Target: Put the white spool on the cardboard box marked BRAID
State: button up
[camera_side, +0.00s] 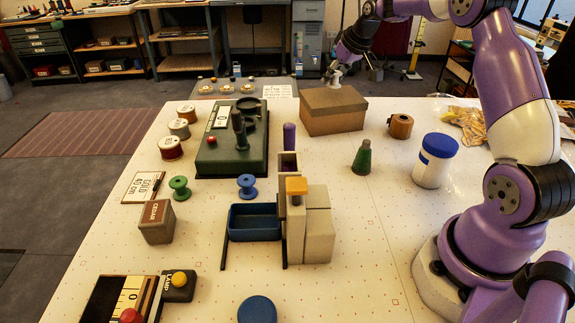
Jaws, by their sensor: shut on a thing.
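A brown cardboard box (334,121) stands near the far edge of the white table; I can read no BRAID marking on its visible sides. My gripper (333,80) is just above the box's far part, pointing down. It is shut on a small pale thing, which looks like the white spool (332,77). The spool is tiny and partly hidden by the fingers. I cannot tell whether it touches the box top.
A green machine (232,152) with a black lever stands left of the box. A box marked CEDAR (156,223) is at left.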

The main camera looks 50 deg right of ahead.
jog(key=shift+f, duration=1.1)
jog(key=shift+f, duration=0.1)
jog(key=o, duration=0.9)
jog(key=shift+c, duration=0.2)
